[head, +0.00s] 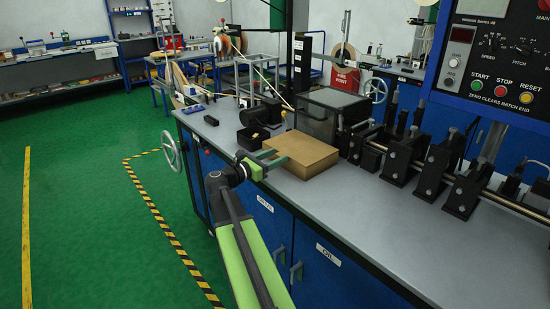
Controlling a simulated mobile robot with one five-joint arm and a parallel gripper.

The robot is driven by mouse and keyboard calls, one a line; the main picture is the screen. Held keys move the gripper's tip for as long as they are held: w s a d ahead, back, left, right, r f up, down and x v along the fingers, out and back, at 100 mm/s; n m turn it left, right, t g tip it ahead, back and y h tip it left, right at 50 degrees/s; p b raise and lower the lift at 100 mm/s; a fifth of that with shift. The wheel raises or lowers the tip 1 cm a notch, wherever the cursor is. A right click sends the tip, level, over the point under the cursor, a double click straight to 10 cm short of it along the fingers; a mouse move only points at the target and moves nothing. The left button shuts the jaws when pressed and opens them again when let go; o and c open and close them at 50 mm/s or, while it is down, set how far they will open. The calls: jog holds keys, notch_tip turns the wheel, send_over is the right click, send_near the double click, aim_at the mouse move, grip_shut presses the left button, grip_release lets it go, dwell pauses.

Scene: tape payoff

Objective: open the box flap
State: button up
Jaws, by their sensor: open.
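A flat brown cardboard box (303,156) lies on the grey bench top, near its front edge. Its upper face looks closed and level; I cannot make out a separate flap or its edge. My gripper (270,158) is at the box's left side, with its green and dark fingers pointing right over the box's left edge. The jaws are open with nothing visible between them. I cannot tell whether a finger touches the box.
Black machine blocks (400,155) stand right of the box, and a dark clear-sided case (330,115) stands behind it. A small black open bin (252,137) is behind my gripper. A handwheel (171,150) juts from the bench's left end. Bare bench top (400,230) lies at front right.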

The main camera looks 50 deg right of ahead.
grip_shut()
dwell(1.3)
